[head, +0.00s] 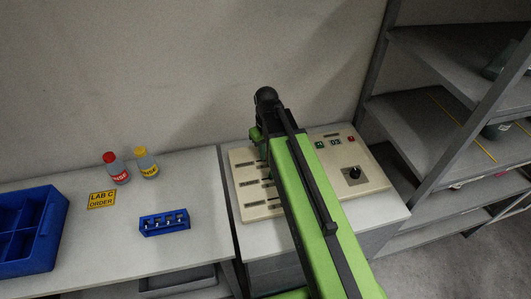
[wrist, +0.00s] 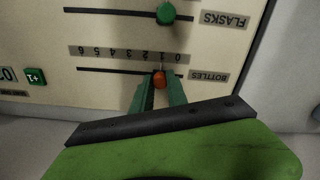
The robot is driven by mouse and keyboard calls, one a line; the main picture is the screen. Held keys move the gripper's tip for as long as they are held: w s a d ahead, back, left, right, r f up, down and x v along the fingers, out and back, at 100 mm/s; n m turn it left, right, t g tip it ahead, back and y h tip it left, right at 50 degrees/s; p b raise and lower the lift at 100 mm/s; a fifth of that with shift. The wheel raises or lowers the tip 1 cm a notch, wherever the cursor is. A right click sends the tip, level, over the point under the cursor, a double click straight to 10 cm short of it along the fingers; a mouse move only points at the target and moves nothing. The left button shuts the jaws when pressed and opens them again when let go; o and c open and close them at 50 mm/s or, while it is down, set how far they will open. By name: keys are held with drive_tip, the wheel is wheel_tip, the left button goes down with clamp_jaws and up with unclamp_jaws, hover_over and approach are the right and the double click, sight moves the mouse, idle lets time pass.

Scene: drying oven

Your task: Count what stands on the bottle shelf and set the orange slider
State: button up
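The orange slider (wrist: 159,79) sits on the BOTTLES track (wrist: 110,71) in the wrist view, which shows the panel upside down. Its knob is close to the 1 mark, near the 0 end. My gripper (wrist: 160,86) has one green finger on each side of the knob; I cannot tell whether they touch it. In the head view, my arm covers part of the cream panel (head: 376,181) and hides the slider. The rack shelf (head: 402,42) at the right holds greenish vessels (head: 497,130), partly cut off; I cannot tell which shelf is the bottle shelf.
A green slider (wrist: 166,13) sits on the FLASKS track. A green +1 button (wrist: 35,77) is at the left. On the bench are a red-capped bottle (head: 117,169), a yellow-capped bottle (head: 147,163), a blue rack (head: 164,223) and a blue bin (head: 52,240).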

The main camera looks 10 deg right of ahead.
clamp_jaws()
idle(0.8)
drive_tip(key=shift+d, duration=1.3)
drive_tip(key=o, duration=0.6)
unclamp_jaws()
drive_tip(key=shift+o, duration=0.2)
